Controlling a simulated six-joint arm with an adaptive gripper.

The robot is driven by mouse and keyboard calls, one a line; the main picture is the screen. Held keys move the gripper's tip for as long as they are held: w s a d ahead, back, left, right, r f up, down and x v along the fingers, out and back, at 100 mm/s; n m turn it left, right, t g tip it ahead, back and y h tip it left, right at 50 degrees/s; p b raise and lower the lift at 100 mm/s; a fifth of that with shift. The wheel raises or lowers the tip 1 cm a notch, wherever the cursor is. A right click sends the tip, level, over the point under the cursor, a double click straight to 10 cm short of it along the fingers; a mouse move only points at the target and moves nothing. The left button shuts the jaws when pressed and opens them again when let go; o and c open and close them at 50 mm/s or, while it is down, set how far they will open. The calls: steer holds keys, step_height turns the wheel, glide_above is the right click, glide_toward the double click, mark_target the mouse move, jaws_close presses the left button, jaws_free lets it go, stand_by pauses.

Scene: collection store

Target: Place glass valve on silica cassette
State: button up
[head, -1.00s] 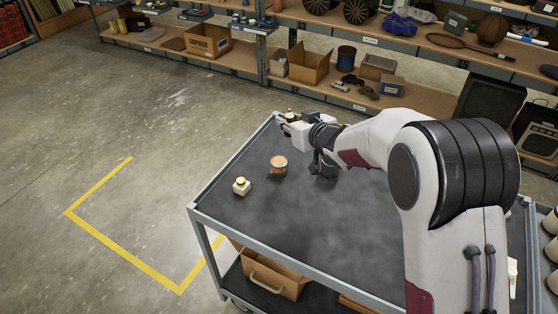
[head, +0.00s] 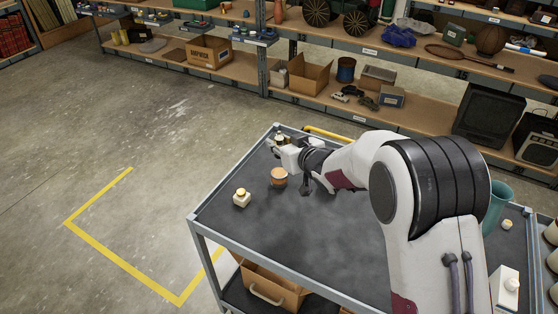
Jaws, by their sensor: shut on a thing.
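My gripper (head: 277,146) is over the far left corner of the dark cart top, shut on a small pale and dark thing (head: 279,138), perhaps the glass valve; the fingers hide much of it. An orange-brown round jar (head: 279,178) with a pale top stands on the cart just below the gripper in the picture. A cream block with a golden knob (head: 241,198) stands to the left of the jar, near the cart's left edge. I cannot tell for certain which thing is the silica cassette.
The cart top (head: 290,225) is clear in the middle and front. At its right are a teal cup (head: 497,205), a small cream piece (head: 507,224) and a white block with a cream knob (head: 508,287). Loaded shelves (head: 330,105) stand behind the cart.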

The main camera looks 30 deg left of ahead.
steer(key=shift+f, duration=1.25)
steer(key=shift+f, duration=1.9)
steer(key=shift+f, duration=0.1)
steer(key=o, duration=1)
steer(key=shift+s+d+r, duration=0.2)
steer(key=shift+d+r, duration=0.15)
steer(key=shift+d, duration=0.05)
steer(key=shift+v, duration=5.55)
